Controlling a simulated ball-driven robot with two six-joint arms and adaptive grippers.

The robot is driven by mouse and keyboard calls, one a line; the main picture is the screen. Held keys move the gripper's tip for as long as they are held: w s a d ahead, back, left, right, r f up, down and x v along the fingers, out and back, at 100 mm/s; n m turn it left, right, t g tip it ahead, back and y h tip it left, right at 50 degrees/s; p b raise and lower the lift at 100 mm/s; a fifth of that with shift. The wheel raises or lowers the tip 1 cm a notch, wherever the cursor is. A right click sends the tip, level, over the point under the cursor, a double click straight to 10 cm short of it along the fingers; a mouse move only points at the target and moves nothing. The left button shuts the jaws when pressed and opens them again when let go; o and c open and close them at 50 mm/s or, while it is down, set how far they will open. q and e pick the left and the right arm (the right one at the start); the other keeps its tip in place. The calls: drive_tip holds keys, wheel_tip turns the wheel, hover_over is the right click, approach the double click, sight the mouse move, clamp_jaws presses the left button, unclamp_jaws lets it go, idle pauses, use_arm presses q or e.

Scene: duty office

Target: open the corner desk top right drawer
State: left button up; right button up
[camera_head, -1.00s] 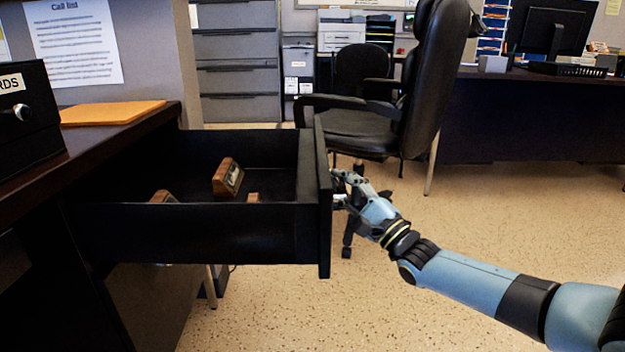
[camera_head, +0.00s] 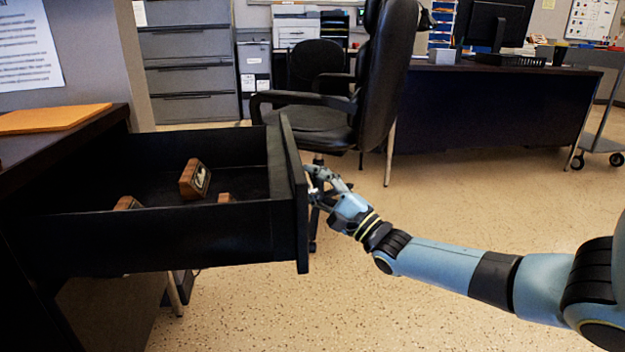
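The drawer (camera_head: 170,240) of the corner desk (camera_head: 75,150) stands well out, with its black front panel (camera_head: 299,215) on the right. Inside it lie a wooden block with a dark face (camera_head: 196,180) and two smaller wooden pieces (camera_head: 127,202). My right gripper (camera_head: 316,185) is at the outer face of the front panel, its fingertips against or close to it. The handle is hidden by the panel's angle and the fingers, so I cannot tell whether the fingers are closed around it. My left gripper is out of view.
A black office chair (camera_head: 385,80) stands just beyond the drawer front. An orange envelope (camera_head: 50,119) lies on the desk top. A dark desk (camera_head: 485,110) and a cart (camera_head: 598,142) are farther back. Open speckled floor (camera_head: 450,210) lies to the right.

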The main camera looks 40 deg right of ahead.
drive_tip(key=v, duration=1.2)
idle(0.3)
